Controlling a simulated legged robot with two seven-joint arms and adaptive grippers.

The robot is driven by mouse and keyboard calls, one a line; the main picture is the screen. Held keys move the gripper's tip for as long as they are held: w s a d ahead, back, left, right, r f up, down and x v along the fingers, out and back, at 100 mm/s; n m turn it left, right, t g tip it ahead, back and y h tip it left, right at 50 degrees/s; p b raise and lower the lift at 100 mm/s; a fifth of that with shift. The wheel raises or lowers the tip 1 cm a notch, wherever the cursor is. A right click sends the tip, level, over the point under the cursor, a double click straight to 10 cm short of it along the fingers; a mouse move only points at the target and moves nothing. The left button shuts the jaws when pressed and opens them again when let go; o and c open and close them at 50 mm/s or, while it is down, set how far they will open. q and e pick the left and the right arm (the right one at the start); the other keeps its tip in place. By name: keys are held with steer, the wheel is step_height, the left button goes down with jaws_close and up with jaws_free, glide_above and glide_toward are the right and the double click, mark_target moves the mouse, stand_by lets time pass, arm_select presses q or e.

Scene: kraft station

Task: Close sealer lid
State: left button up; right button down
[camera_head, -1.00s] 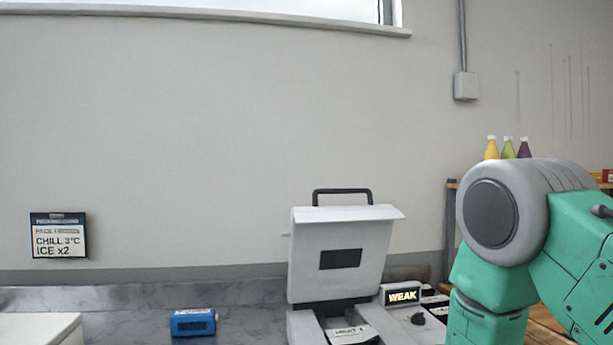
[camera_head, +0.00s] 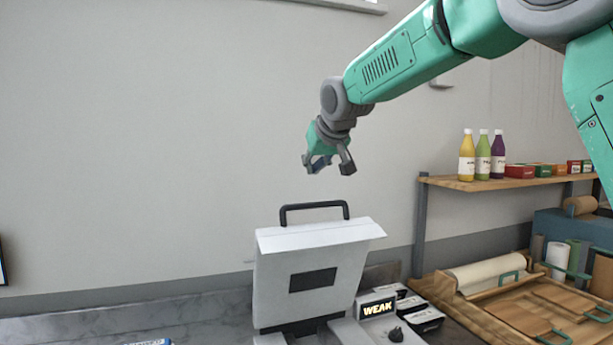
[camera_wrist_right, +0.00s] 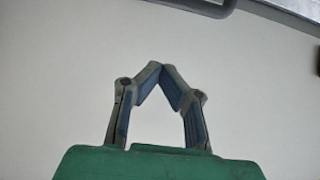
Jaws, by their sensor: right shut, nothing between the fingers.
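The sealer (camera_head: 340,332) stands on the counter with its pale grey lid (camera_head: 308,285) raised steeply. The lid has a dark window and a black handle (camera_head: 314,207) along its top. My right gripper (camera_head: 328,165) is above the handle, pointing down and apart from it. The gripper's fingertips meet in the right wrist view (camera_wrist_right: 162,72), with nothing between them. A grey curved bar crosses the top of that view; I cannot tell for sure that it is the handle. My left gripper is not in view.
A lit "WEAK" display (camera_head: 377,308) and a dark knob (camera_head: 396,334) are on the sealer's right. Black packs (camera_head: 420,312) lie behind. A wooden shelf (camera_head: 450,183) holds bottles and small boxes. Wooden trays (camera_head: 500,312) and a paper roll are at right.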

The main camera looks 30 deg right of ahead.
steer(key=p+x, duration=0.2)
steer(key=x, duration=0.7)
steer(key=shift+s+a+f+p, duration=0.1)
steer(key=shift+s+a+f, duration=0.2)
steer(key=shift+s, duration=0.25)
steer(key=shift+s+a+f+p, duration=0.1)
steer(key=shift+s+a+f, duration=0.1)
steer(key=shift+s+f, duration=0.3)
steer(key=shift+s+a+f+p, duration=0.1)
steer(key=shift+s+a+f, duration=0.15)
steer(key=shift+s, duration=0.4)
